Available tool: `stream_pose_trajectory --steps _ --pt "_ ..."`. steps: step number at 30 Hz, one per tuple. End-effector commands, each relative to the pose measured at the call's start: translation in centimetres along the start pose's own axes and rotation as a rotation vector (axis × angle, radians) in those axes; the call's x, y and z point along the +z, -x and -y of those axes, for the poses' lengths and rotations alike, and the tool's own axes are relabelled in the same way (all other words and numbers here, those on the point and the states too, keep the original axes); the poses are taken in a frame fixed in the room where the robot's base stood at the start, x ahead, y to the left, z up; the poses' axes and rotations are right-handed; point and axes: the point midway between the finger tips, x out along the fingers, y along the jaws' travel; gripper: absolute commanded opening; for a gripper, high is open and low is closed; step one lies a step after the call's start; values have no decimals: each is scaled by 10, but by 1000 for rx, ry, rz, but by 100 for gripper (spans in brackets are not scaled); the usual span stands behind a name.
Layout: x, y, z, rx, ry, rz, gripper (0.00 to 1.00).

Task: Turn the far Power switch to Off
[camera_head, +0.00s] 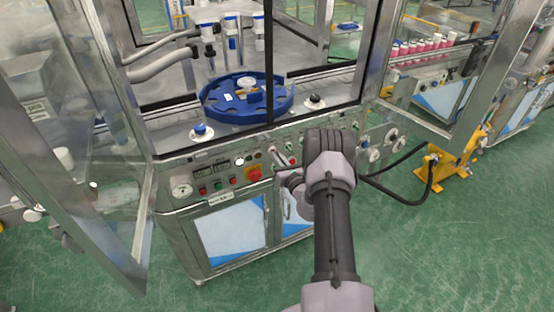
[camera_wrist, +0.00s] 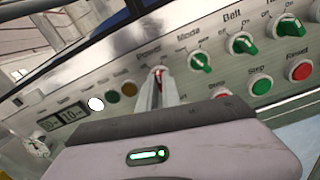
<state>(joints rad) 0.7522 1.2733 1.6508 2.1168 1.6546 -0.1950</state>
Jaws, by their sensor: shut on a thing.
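The Power switch (camera_wrist: 158,74) is a small knob with red on it, under the "Power" label on the machine's grey control panel. In the wrist view, my gripper (camera_wrist: 157,82) is shut on this knob, and its two pale fingers hide most of it. The exact angle of the knob cannot be told. In the head view, my gripper (camera_head: 275,153) reaches the front panel from the right, and the switch is hidden behind the fingers.
Green Mode (camera_wrist: 200,60) and Belt (camera_wrist: 240,44) knobs sit right of the switch. A red emergency button (camera_head: 254,173) is left of my gripper. A glass door (camera_head: 70,130) stands open at left.

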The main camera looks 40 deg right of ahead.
Motion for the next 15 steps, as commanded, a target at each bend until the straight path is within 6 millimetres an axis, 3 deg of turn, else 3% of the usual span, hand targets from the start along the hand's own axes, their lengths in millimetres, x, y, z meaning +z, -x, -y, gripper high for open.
stream_pose_trajectory --steps 15 --pt "-2 0 0 0 464 0 0"
